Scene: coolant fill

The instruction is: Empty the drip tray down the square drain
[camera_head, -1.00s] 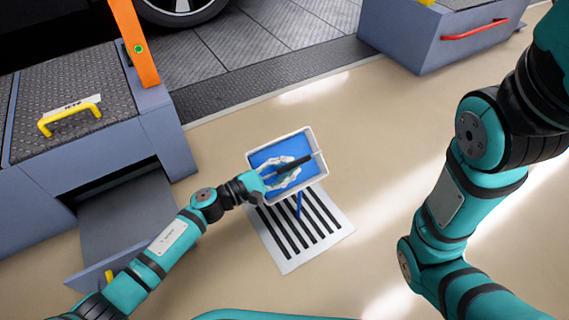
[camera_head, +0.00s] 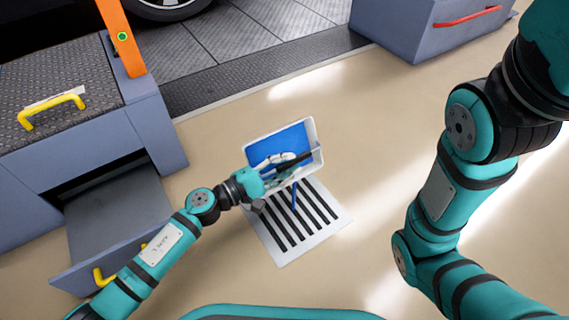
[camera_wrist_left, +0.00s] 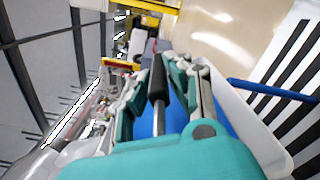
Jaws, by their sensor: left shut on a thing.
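The drip tray (camera_head: 316,132) is a white rectangular pan with blue liquid (camera_head: 280,142) inside. It is tilted, with its near side low, above the square drain (camera_head: 307,243), a pale plate with dark slots. A thin blue stream (camera_head: 294,197) runs from the tray's near side down onto the slots. My left gripper (camera_head: 290,167) is shut on the tray's dark handle bar. In the left wrist view, the fingers flank the black handle (camera_wrist_left: 157,78), and the white tray wall (camera_wrist_left: 240,112) and blue stream (camera_wrist_left: 270,90) show at right. My right gripper is out of view.
A grey cabinet with an open drawer (camera_head: 120,215) and yellow handle stands at left, near my left arm. An orange post (camera_head: 122,38) rises from it. Another grey box with a red handle (camera_head: 467,17) stands at the back right. Bare floor surrounds the drain.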

